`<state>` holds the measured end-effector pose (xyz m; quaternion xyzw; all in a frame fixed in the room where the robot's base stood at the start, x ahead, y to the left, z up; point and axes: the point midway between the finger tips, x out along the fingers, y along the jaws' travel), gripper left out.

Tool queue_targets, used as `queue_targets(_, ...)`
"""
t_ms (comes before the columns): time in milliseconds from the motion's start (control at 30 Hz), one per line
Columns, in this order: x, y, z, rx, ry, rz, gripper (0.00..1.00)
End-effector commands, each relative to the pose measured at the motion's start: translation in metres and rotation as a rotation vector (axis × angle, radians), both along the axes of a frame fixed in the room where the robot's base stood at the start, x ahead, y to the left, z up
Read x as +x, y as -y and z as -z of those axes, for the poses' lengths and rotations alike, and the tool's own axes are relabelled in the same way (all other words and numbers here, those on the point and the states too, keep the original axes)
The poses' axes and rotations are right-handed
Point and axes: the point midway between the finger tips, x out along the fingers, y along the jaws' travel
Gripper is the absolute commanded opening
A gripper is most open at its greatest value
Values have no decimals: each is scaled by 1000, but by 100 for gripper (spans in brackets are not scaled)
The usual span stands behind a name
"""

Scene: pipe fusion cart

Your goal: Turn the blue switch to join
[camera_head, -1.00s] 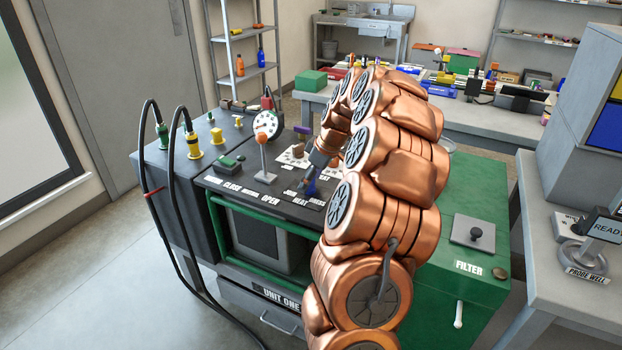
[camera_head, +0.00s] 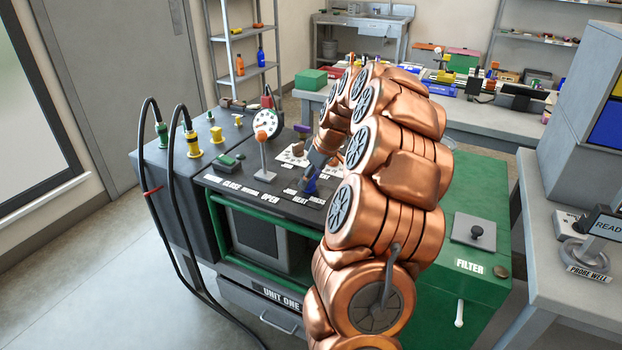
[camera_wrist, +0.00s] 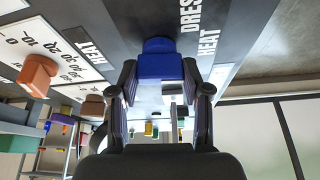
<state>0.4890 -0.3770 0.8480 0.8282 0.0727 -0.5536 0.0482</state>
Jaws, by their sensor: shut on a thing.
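The blue switch (camera_head: 309,186) stands on the dark top panel of the cart, beside small white labels. In the wrist view the blue switch (camera_wrist: 160,62) is a blue block between the fingertips of my gripper (camera_wrist: 162,88). In the head view my gripper (camera_head: 313,176) reaches down to it from the upper right, partly hidden by my copper arm. My gripper is shut on the switch. Labels reading HEAT and DRESS lie around it.
A stalk with an orange ball (camera_head: 262,136) stands left of my gripper, in front of a round white dial (camera_head: 268,122). An orange-brown knob (camera_wrist: 38,74) sits on a white scale in the wrist view. Black cables (camera_head: 170,215) hang at the cart's left.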

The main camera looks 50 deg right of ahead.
Motion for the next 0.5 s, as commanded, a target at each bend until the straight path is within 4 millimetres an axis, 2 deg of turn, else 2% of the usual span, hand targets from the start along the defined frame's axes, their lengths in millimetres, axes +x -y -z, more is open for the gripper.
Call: queue_targets(500, -1, -2, 1, -3, -1, 442, 13)
